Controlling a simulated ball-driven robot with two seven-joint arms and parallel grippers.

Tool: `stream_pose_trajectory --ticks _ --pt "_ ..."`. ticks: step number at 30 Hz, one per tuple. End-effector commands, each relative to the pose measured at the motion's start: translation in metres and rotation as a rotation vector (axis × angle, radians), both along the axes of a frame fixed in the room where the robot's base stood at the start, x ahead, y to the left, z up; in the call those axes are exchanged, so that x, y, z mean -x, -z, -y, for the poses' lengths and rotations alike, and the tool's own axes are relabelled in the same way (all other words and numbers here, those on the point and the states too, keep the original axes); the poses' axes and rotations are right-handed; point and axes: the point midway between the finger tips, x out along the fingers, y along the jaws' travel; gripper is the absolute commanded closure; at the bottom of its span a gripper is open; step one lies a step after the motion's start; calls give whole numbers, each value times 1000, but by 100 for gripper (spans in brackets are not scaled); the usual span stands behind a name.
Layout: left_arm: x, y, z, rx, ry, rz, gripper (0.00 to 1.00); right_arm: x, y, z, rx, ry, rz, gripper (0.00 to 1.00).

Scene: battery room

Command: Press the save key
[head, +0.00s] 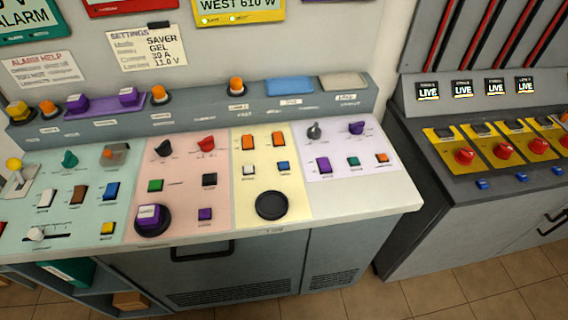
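No key can be read for certain as the save key. A wide blue key (289,86) and a wide pale beige key (343,82) sit on the raised back ledge of the console. Each has a small label below it, too small to read surely. Several smaller keys and knobs stand on the coloured panels in front. Neither of my grippers shows in the head view, and nothing touches the keys.
The console (385,193) has teal, pink, yellow and lilac panels. Orange buttons and a purple tray (104,108) line its ledge. A settings note (147,46) hangs behind. A second console (500,177) with red knobs stands right, across a gap.

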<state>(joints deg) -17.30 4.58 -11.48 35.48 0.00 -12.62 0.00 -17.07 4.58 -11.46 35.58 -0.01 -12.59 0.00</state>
Motion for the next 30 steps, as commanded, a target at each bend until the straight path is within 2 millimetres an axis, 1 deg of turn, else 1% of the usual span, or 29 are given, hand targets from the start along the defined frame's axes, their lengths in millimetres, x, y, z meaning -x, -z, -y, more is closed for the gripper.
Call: stream_pose_trajectory --ticks 1,4,30 --pt "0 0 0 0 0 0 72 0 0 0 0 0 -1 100" --pt "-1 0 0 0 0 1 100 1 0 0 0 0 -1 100" --pt "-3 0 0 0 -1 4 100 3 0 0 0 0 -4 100"
